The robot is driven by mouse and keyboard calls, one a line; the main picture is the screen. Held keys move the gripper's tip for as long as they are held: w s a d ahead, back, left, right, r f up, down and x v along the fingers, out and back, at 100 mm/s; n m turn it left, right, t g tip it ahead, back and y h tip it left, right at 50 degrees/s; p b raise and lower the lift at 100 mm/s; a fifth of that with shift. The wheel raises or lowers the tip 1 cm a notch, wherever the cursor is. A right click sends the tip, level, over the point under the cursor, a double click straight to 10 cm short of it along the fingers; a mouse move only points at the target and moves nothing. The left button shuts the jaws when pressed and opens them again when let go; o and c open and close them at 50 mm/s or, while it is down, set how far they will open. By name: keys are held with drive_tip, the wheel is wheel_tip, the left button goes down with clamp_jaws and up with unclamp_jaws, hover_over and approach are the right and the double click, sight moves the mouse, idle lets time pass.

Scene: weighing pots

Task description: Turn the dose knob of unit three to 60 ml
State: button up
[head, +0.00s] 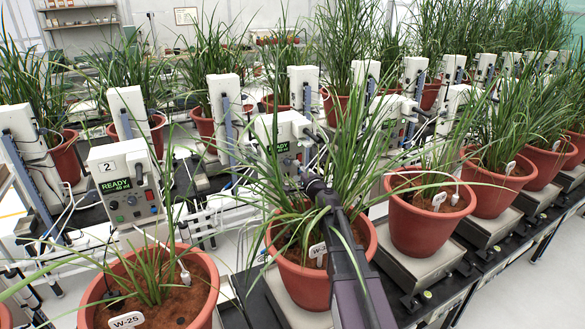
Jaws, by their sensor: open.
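A white dosing unit (284,128) stands behind the middle pot, with a green-lit READY display (279,148). Leaves and my arm cover much of its front, and I cannot read its number or make out its dose knob setting. My gripper (304,160) is at the far end of my dark arm, among the leaves close to the middle unit's right front. It is open; its fingertips are small and partly hidden, and I cannot tell whether they touch anything.
A red-brown pot (304,284) with tall grass stands under my arm. Pot W-25 (135,265) is at the front left, another pot (415,235) to the right. Thin white tubes (205,222) run between units. More pots and units fill the rows behind.

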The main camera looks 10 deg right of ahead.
drive_tip(key=v, duration=0.6)
drive_tip(key=shift+s, duration=0.2)
